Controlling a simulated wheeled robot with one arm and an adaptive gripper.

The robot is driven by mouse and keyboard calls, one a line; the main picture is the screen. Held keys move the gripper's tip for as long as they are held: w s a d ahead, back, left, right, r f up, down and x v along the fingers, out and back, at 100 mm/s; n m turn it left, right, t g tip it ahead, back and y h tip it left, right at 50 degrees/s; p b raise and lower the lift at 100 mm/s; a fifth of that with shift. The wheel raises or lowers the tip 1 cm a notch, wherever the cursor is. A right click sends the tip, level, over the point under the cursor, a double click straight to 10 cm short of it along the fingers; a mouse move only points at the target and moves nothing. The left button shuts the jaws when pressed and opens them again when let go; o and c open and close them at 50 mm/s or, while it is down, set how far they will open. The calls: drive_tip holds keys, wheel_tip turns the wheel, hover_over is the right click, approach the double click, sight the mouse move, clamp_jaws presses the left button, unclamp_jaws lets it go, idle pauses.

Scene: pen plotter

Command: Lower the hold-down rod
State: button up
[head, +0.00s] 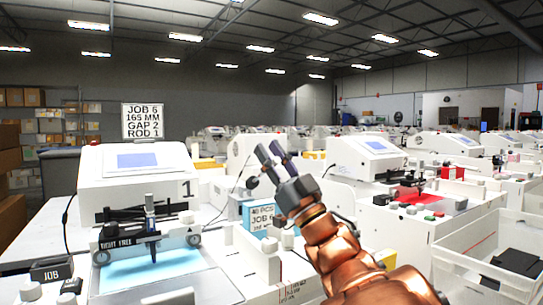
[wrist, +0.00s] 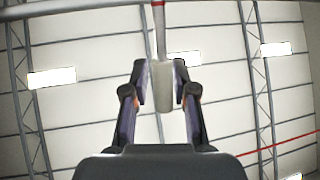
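My gripper (head: 268,150) is raised at the middle of the head view, its fingers pointing up and apart. In the wrist view my gripper (wrist: 160,82) is open, with a pale grey cylinder on a thin rod (wrist: 161,85) showing between the fingertips. Gaps show on both sides of it; its depth is unclear. The white plotter marked 1 (head: 140,180) stands at the left. Across its front runs a dark bar marked TIGHT FREE (head: 125,239), with grey round knobs at its ends and a pen carriage (head: 150,212). I cannot tell for sure which part is the hold-down rod.
A sign (head: 143,121) reads JOB 6, 165 MM, GAP 2, ROD 1. A blue-and-white box (head: 261,216) stands right of the plotter. Another plotter (head: 368,158) and a white bin (head: 470,255) are at the right. A light blue sheet (head: 150,268) lies on the plotter bed.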

drive_tip(key=shift+o, duration=0.8)
drive_tip(key=shift+s+d+f, duration=0.2)
drive_tip(key=shift+d+f, duration=0.1)
drive_tip(key=shift+f, duration=0.15)
drive_tip(key=s+d+f, duration=0.1)
drive_tip(key=s+d, duration=0.8)
drive_tip(key=shift+s+f, duration=0.15)
drive_tip(key=shift+s, duration=0.25)
